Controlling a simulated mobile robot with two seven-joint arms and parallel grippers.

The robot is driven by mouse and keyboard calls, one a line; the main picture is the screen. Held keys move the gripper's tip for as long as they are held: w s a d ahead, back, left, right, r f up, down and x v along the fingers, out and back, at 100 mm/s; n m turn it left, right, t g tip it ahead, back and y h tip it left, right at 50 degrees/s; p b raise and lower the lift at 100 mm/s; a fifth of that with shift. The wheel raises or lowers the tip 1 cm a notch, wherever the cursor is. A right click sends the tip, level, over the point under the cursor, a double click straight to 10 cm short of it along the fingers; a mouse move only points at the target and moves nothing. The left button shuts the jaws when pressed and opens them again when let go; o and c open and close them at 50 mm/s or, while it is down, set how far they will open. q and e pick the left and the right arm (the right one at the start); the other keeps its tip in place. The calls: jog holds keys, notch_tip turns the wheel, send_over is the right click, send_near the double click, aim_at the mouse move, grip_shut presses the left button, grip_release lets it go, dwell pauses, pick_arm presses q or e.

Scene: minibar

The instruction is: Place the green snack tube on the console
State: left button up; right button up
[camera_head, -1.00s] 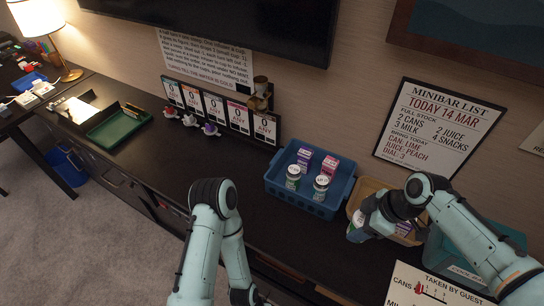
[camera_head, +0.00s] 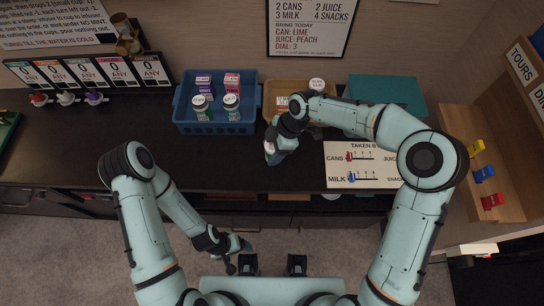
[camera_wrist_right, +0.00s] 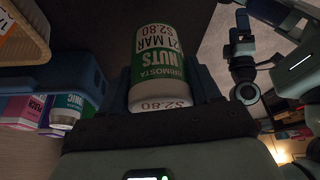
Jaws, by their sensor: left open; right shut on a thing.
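The green snack tube (camera_head: 270,153), green and white, is held in my right gripper (camera_head: 277,145), mostly hidden by it in the head view. In the right wrist view the tube (camera_wrist_right: 160,55) sits between the two fingers, its label reading NUTS, 21 MAR and $2.80. I cannot tell whether the tube touches the console. My left gripper (camera_head: 236,262) is open and empty, low in front of the console.
A blue basket (camera_head: 215,128) holds several small cartons and tubs. A tan tray (camera_head: 268,98) with a white-lidded tub (camera_head: 317,84) stands beside it. A teal box (camera_head: 388,90) and a tally board (camera_head: 350,178) are to the right.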

jog(key=shift+f, duration=2.85)
jog(key=shift+f, duration=0.1)
jog(key=o, duration=1.1)
jog(key=v, duration=1.2)
